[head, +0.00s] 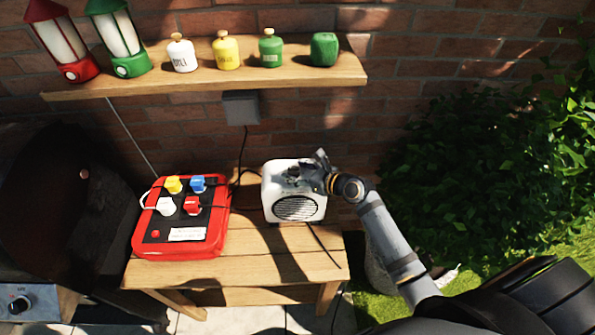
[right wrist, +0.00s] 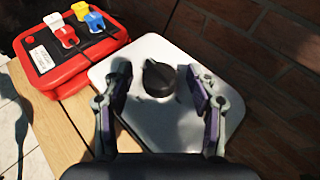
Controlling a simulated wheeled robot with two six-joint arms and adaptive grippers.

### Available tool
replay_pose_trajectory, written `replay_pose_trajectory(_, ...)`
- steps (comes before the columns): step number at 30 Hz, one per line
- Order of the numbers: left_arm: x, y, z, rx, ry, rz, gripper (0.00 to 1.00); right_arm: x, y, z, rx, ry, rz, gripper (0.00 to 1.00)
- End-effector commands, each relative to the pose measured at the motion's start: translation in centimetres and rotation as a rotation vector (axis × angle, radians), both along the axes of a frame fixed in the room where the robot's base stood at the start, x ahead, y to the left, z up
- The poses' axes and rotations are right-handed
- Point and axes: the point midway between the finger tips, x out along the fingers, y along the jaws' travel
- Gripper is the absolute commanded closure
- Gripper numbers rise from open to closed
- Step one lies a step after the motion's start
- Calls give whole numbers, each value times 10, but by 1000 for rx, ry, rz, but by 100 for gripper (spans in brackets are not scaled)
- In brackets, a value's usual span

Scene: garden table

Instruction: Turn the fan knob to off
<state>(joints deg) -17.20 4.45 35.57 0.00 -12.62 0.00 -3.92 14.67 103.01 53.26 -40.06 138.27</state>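The fan is a white box (head: 293,208) with a round dark grille on its front, standing on the right part of the wooden table. In the right wrist view its white top (right wrist: 175,125) carries a black round knob (right wrist: 158,77) with a raised grip bar. My right gripper (head: 312,172) is over the fan's top in the head view. In the right wrist view the right gripper (right wrist: 160,78) is open, with its fingers on either side of the knob and gaps between. In the head view the knob is hard to make out behind the gripper. My left gripper is not in view.
A red power box (head: 183,247) with coloured plugs stands left of the fan on the wooden table (head: 262,262). A shelf (head: 215,82) with lanterns and several small canisters hangs on the brick wall above. Cables run behind the fan. Bushes (head: 480,160) fill the right.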

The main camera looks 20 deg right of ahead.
Motion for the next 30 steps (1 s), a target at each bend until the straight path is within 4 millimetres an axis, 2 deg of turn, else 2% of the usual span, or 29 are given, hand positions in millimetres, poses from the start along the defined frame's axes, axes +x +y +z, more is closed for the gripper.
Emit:
replay_pose_trajectory(1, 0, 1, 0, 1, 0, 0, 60, 0, 0, 0, 0, 0, 0, 48)
replay_pose_trajectory(9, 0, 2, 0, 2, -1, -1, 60, 0, 0, 0, 0, 0, 0, 85)
replay_pose_trajectory(12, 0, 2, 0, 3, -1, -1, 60, 0, 0, 0, 1, 0, 0, 96)
replay_pose_trajectory(20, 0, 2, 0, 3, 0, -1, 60, 0, -1, 0, -1, -1, 34, 96)
replay_pose_trajectory(30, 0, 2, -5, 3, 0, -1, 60, 4, -5, 0, -1, -2, 258, 96)
